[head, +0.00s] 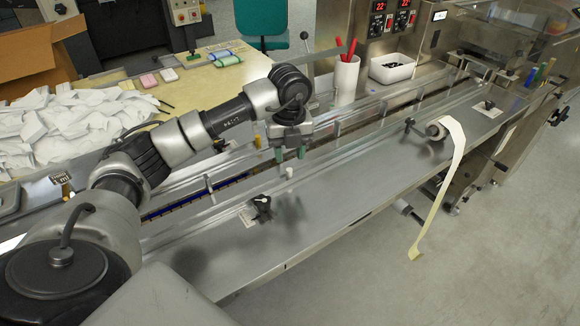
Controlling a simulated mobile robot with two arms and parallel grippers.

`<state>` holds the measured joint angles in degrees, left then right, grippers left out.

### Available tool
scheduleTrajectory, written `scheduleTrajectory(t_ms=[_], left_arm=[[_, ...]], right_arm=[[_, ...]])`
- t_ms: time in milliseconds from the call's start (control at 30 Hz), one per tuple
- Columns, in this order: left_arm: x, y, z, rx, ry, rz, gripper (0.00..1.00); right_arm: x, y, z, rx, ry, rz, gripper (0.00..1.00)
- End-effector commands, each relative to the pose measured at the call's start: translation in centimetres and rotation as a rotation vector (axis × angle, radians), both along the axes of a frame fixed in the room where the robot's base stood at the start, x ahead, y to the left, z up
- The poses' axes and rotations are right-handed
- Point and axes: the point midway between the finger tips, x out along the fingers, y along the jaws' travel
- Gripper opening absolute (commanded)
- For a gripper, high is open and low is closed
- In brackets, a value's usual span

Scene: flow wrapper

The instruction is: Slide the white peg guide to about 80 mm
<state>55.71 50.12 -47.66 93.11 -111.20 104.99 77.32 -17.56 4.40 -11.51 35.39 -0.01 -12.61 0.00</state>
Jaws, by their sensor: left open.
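The white peg (290,172) is a short upright stub on the long steel bed of the wrapper, near the middle of the head view. The guide parts below it are too small to make out. My left gripper (290,152) points down just above and behind the peg in the picture. It is open, with its two greenish fingertips apart. I cannot tell whether it touches the peg. No scale reading is legible. My right gripper is not in view.
A black clamp knob (262,206) stands on the bed in front of the peg. Another knob (489,105) and a film strip (449,165) are at the right. A white cup (345,84) with red-handled tools and a white bin (392,69) stand behind.

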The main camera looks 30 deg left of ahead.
Motion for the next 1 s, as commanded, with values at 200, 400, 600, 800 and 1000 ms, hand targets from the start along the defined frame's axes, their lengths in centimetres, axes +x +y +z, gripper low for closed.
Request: scheduleTrajectory(t_ms=[200,400,600,800,1000], left_arm=[[0.0,-0.1,-3.7,-0.003,0.001,0.0,0.41],[0.0,-0.1,-5.3,-0.002,-0.001,-0.002,0.41],[0.0,-0.1,-5.5,-0.002,-0.001,-0.002,0.41],[0.0,-0.1,-5.4,-0.003,-0.001,-0.002,0.24],[0.0,-0.1,-5.4,-0.003,-0.001,-0.002,0.0]], right_arm=[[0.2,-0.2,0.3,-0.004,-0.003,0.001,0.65],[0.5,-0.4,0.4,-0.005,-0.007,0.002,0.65],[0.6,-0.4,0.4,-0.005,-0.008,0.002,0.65],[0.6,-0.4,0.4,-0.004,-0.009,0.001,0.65],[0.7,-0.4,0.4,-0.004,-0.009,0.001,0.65]])
